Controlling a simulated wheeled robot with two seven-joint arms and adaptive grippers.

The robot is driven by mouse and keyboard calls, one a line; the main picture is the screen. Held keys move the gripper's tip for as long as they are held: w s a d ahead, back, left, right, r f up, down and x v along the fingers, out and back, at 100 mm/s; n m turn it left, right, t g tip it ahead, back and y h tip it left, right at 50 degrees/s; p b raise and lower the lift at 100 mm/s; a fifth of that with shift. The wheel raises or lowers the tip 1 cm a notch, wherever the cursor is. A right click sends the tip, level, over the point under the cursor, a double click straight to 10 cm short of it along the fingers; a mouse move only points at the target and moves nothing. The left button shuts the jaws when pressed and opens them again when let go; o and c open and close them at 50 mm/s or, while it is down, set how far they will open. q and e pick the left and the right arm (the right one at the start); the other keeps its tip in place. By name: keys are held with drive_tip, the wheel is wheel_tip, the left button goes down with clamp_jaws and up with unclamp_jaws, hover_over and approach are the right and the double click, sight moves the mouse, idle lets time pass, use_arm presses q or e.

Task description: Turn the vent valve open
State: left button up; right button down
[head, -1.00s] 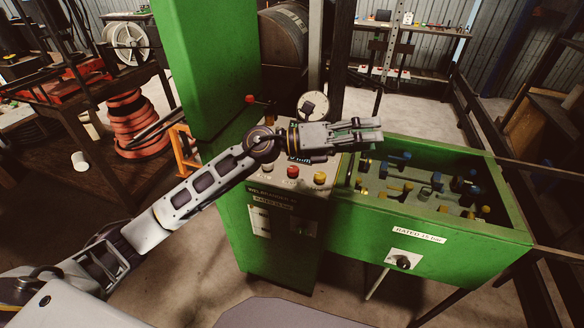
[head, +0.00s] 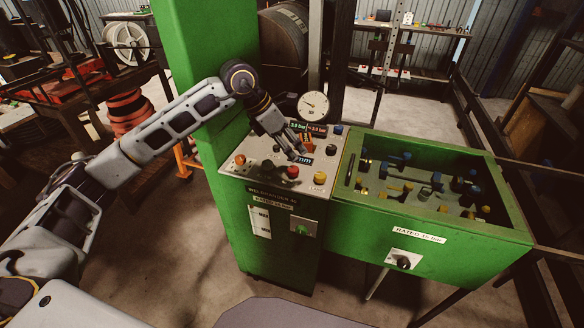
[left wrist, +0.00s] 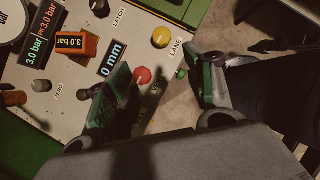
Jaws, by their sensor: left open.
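No label that I can read names the vent valve, so I cannot tell for sure which control it is. A similar black knob (head: 403,262) sits on the green trough's front. My left gripper (head: 303,158) points down over the console top, near the red button (head: 292,172). In the left wrist view its open, empty fingers (left wrist: 155,88) stand either side of the red button (left wrist: 142,75), whose contact with them I cannot tell. My right gripper is out of view.
The console top (head: 265,158) holds a yellow button (head: 319,178), an orange knob (head: 240,160), an orange block (left wrist: 76,44) and displays reading 3.0 bar. A round gauge (head: 313,105) stands behind. The green trough (head: 470,228) holds several fittings. Floor in front is clear.

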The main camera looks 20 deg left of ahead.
sight(293, 168)
use_arm(q)
drive_tip(key=a, duration=0.1)
drive_tip(key=a+y, duration=0.1)
drive_tip(key=a, duration=0.1)
drive_tip(key=a+y, duration=0.1)
drive_tip(key=shift+w+a+r, duration=0.3)
drive_tip(key=shift+w+a, duration=0.05)
drive_tip(key=shift+f, duration=0.15)
drive_tip(key=p+x, duration=0.1)
drive_tip(key=x, duration=1.1)
drive_tip(key=shift+d, duration=0.15)
drive_tip(key=shift+w+d+f, duration=0.15)
drive_tip(key=shift+w+f, duration=0.1)
drive_tip(key=shift+f, duration=0.45)
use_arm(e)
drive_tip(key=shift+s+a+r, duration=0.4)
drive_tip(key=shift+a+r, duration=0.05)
use_arm(q)
drive_tip(key=c, duration=0.8)
drive_tip(key=shift+c, duration=1)
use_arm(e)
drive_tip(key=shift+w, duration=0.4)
